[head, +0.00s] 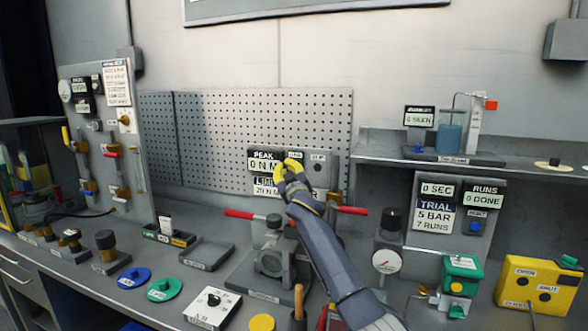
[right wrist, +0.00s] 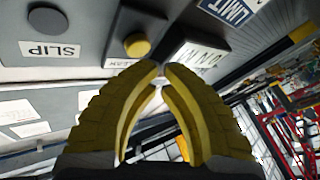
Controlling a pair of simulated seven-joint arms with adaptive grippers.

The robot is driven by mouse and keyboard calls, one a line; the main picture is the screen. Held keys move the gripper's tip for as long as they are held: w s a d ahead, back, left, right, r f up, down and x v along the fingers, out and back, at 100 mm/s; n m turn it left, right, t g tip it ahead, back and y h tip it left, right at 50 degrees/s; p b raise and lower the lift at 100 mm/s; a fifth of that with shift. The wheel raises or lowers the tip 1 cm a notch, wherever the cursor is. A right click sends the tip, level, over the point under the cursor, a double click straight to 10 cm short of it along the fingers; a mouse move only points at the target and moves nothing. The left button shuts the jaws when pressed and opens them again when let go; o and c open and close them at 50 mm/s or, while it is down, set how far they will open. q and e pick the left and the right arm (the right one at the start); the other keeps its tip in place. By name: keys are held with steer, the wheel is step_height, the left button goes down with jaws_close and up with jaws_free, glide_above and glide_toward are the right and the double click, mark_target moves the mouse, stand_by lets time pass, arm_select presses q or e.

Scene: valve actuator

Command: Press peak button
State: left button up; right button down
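The grey panel (head: 313,173) in front of the pegboard carries a display (head: 264,161) reading PEAK and 0 N M. In the right wrist view a round yellow button (right wrist: 137,45) sits on the panel above a small label, which the fingers partly hide. My right gripper (head: 284,167) is at the panel's face, covering part of it in the head view. In the right wrist view its yellow fingers (right wrist: 161,68) meet at the tips with nothing between them. The tips are just below the button; I cannot tell whether they touch the panel. My left gripper is not in view.
A dark round lamp (right wrist: 47,18) sits beside the yellow button above a SLIP label (right wrist: 50,49). A vise-like fixture (head: 272,255) with red-handled bars stands below the panel. A gauge (head: 387,261) stands right of my forearm. Several loose parts lie on the bench.

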steer(key=shift+s+a, duration=0.3)
steer(key=shift+s, duration=0.5)
steer(key=shift+s+a, duration=0.3)
steer(key=shift+s, duration=0.45)
steer(key=shift+s+a, duration=0.3)
steer(key=shift+s, duration=0.5)
